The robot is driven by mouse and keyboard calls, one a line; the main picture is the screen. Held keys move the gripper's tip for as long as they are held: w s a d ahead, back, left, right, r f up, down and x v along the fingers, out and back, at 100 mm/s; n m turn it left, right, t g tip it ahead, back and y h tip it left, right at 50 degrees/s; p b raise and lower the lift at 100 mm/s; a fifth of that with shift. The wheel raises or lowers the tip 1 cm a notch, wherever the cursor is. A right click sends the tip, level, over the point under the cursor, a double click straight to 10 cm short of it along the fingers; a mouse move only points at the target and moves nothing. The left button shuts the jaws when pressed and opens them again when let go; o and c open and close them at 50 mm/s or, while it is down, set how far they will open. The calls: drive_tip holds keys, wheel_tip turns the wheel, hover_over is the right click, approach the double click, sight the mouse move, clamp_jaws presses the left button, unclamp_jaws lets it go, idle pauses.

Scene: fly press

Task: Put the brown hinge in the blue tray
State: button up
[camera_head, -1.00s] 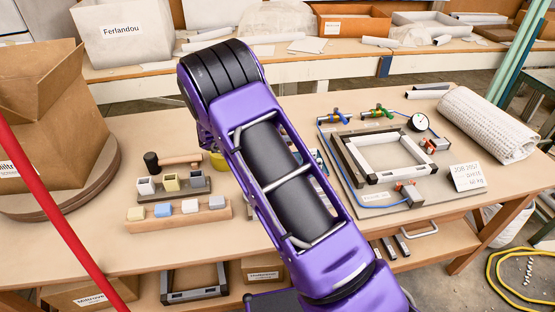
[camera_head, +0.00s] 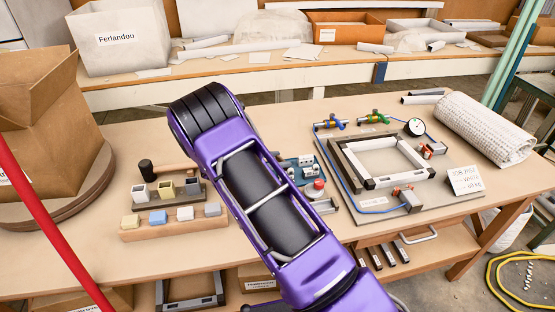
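I cannot make out the brown hinge; my purple arm covers the middle of the workbench. A small blue item (camera_head: 291,172) with small parts shows just right of my arm, partly hidden by it. I cannot tell whether it is the blue tray. My gripper does not show; only the upper links of my arm are in view.
Left of my arm, small cups (camera_head: 166,190) and a wooden block with coloured pieces (camera_head: 173,221) stand on the workbench (camera_head: 100,259). A red knob (camera_head: 319,184) sits right of my arm. A board with a square frame (camera_head: 351,153) and a white roll (camera_head: 485,126) lie further right.

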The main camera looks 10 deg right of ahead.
drive_tip(key=o, duration=0.4)
drive_tip(key=shift+r, duration=0.35)
drive_tip(key=p+v, duration=0.1)
drive_tip(key=v, duration=1.1)
drive_tip(key=shift+s+f, duration=0.1)
drive_tip(key=shift+f, duration=0.1)
